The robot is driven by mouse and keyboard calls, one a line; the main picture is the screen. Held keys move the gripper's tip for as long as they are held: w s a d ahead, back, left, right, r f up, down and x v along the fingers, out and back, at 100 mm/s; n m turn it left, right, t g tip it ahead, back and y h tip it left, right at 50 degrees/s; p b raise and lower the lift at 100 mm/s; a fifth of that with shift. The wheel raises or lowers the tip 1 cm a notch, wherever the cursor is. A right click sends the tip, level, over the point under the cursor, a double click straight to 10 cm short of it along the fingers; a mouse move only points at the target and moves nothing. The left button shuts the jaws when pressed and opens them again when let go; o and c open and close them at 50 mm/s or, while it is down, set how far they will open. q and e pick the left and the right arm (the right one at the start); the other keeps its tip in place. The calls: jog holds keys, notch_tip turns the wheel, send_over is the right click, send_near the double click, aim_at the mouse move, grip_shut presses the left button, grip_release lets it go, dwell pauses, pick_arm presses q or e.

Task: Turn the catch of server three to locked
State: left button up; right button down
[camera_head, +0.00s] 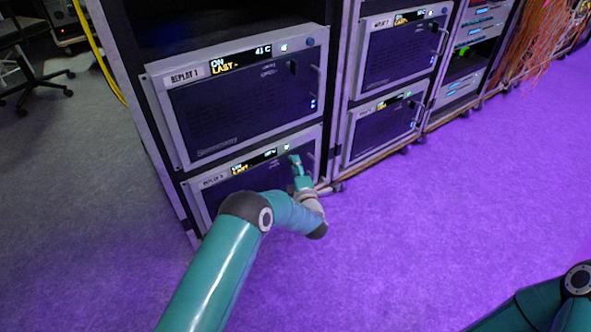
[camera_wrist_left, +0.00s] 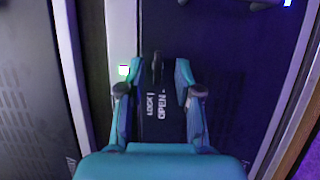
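The lower left server (camera_head: 213,181) has a label too small to read surely, with a lit display and a green light. My left gripper (camera_head: 297,163) is at the right part of its front, and my arm hides some of the panel. In the left wrist view my left gripper (camera_wrist_left: 158,78) is open, with one finger on each side of a small dark catch (camera_wrist_left: 157,66). Whether the fingers touch it I cannot tell. White words LOCK and OPEN (camera_wrist_left: 156,105) are printed beside the catch. Its exact setting is unclear. My right gripper is not in view.
A server marked REPLAY 1 (camera_head: 240,95) is directly above. More servers (camera_head: 385,130) stand in the rack to the right. A cable run (camera_head: 355,172) passes low along the rack. The purple-lit floor (camera_head: 430,230) in front is clear.

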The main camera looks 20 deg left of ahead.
pick_arm(q)
jog(key=shift+w+a, duration=0.1)
jog(key=shift+w, duration=0.1)
grip_shut()
